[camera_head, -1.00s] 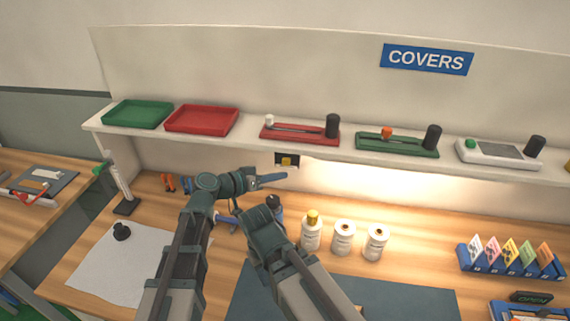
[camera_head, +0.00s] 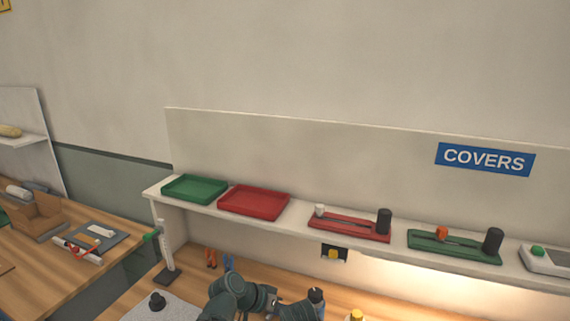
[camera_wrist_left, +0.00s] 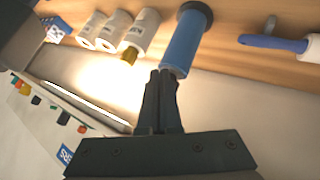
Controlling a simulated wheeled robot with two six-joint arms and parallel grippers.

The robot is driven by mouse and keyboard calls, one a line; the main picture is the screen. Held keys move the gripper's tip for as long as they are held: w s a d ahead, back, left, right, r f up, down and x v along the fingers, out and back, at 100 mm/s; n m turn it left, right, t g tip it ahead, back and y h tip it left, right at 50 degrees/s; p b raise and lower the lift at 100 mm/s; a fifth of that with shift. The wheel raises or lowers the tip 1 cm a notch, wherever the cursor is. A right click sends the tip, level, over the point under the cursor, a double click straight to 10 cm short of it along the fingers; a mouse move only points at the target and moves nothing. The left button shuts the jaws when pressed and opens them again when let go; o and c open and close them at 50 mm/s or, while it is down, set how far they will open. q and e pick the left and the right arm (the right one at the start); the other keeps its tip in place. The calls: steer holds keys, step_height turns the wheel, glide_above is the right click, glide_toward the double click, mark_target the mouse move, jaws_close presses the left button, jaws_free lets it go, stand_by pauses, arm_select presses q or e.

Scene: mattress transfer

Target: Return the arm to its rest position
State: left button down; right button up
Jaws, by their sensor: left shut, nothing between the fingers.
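My left gripper (camera_wrist_left: 160,88) shows in the left wrist view. Its two dark fingers are closed together with nothing between them. A blue cylinder with a dark round end (camera_wrist_left: 185,42) lies just beyond the fingertips in the picture; whether they touch cannot be told. In the head view, dark grey joints of my arm (camera_head: 238,295) show at the bottom edge, over the workbench, and the rest is cut off by the frame. The fingers are not clear there. My right gripper cannot be made out in either view.
A shelf holds a green tray (camera_head: 195,188), a red tray (camera_head: 254,201), and red (camera_head: 350,229) and green (camera_head: 455,246) fixtures. White bottles (camera_wrist_left: 140,35) line the bench in the wrist view. A side table (camera_head: 40,270) stands left.

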arm_select(q)
steer(key=s+a+f+n+g+y, duration=0.1)
steer(key=s+a+f+n+y, duration=0.15)
steer(key=a, duration=0.45)
steer(key=s+a+f+n+g+y, duration=0.1)
steer(key=s+a+f+n+y, duration=0.1)
steer(key=s+a+y, duration=0.3)
steer(key=s+a+f+n+g+y, duration=0.1)
steer(key=s+a+f+n, duration=0.1)
steer(key=a, duration=0.6)
steer(key=s+d+f+m+b, duration=0.1)
steer(key=s+d+m, duration=0.1)
steer(key=d, duration=0.3)
steer(key=s+d+f+m+g+y+b, duration=0.1)
steer(key=s+d+m, duration=0.1)
steer(key=d, duration=0.4)
steer(key=shift+s+d+f, duration=0.15)
steer(key=shift+s+f, duration=0.15)
steer(key=shift+s, duration=0.4)
steer(key=shift+m, duration=0.25)
